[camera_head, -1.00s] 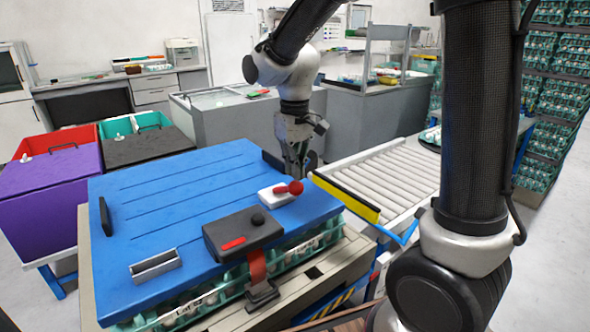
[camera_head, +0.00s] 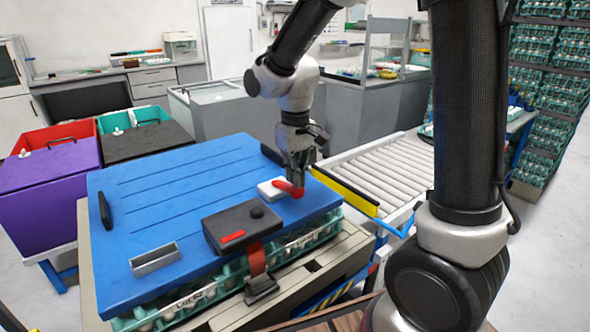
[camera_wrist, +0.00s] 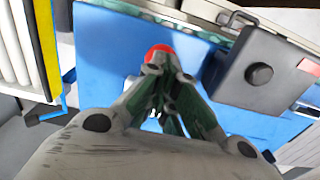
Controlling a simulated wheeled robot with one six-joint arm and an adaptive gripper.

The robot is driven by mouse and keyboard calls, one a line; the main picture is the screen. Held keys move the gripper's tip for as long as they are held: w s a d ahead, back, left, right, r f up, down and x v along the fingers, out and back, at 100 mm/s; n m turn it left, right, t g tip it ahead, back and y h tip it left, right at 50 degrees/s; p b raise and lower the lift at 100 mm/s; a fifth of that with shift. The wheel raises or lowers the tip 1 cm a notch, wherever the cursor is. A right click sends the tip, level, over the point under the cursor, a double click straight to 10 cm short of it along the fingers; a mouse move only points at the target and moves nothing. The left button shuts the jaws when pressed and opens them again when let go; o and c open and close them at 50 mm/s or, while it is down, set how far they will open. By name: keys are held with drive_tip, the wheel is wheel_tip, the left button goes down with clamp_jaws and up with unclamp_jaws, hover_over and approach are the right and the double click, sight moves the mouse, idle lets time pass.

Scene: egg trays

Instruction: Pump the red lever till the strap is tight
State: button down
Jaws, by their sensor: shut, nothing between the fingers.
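The red lever (camera_head: 290,189) sits on a small white base (camera_head: 268,190) near the right edge of the blue lid (camera_head: 160,190). My gripper (camera_head: 297,178) is shut and empty, pointing down at the lever. It overlaps the lever in the head view; whether they touch I cannot tell. In the wrist view the lever's red knob (camera_wrist: 159,50) shows just beyond my closed fingertips (camera_wrist: 161,68). The red strap (camera_head: 257,260) runs from the black box (camera_head: 241,230) down over the lid's front edge to a dark buckle (camera_head: 261,288). I cannot tell how tight it is.
Green egg trays (camera_head: 215,287) lie under the lid. A roller conveyor (camera_head: 385,168) with a yellow-edged plate (camera_head: 345,193) stands right of the lid. A metal bracket (camera_head: 154,259) sits on the lid's front left. Purple (camera_head: 50,185) and black (camera_head: 140,143) bins stand at the left.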

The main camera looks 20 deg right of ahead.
drive_tip(key=shift+s+f, duration=0.15)
drive_tip(key=shift+f, duration=0.75)
drive_tip(key=shift+w+a+r, duration=0.1)
drive_tip(key=shift+w+r, duration=0.15)
drive_tip(key=shift+r, duration=1.15)
drive_tip(key=shift+w+r, duration=0.2)
drive_tip(key=shift+r, duration=1.2)
drive_tip(key=shift+f, duration=0.15)
drive_tip(key=shift+s+f, duration=0.25)
drive_tip(key=shift+f, duration=1.1)
drive_tip(key=shift+s+f, duration=0.2)
drive_tip(key=shift+f, duration=1.15)
drive_tip(key=shift+w+r, duration=0.15)
drive_tip(key=shift+r, duration=0.8)
drive_tip(key=shift+w+r, duration=0.2)
drive_tip(key=shift+r, duration=0.75)
drive_tip(key=shift+w+r, duration=0.15)
drive_tip(key=shift+r, duration=0.8)
